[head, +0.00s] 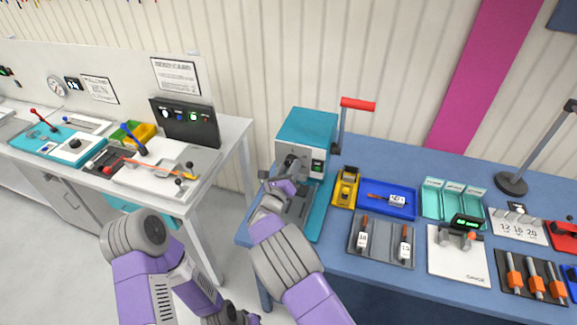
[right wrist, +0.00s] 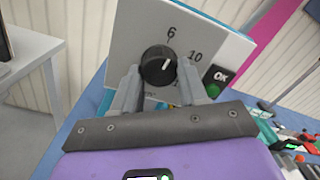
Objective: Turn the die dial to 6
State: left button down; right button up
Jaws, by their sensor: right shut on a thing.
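The black die dial (right wrist: 158,66) sits on the grey front plate (right wrist: 140,30) of a teal machine (head: 307,128). Its white pointer mark faces right and slightly up, nearer the 10 than the 6. The 6 is above the dial, the 10 to its right; a lower number is partly hidden by a finger. My right gripper (right wrist: 158,88) is shut on the dial, one finger on each side; in the head view it is at the machine's front (head: 280,184). My left arm is low in the head view; its jaw state is unclear near the bottom edge (head: 243,314).
A green OK light (right wrist: 214,90) is right of the dial. A red-handled lever (head: 357,104) rises on the machine's right. A yellow tool (head: 346,188), a blue tray (head: 375,210) and a grey tray (head: 383,252) stand close on the right. A gap separates this blue table from the white bench.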

jog(key=shift+n, duration=0.7)
jog(key=shift+p, duration=0.3)
jog(key=o, duration=1.1)
jog(key=shift+c, duration=0.2)
jog(key=v, duration=0.7)
jog(key=shift+s+b, duration=0.3)
jog(key=shift+b, duration=0.15)
jog(key=shift+f, duration=0.1)
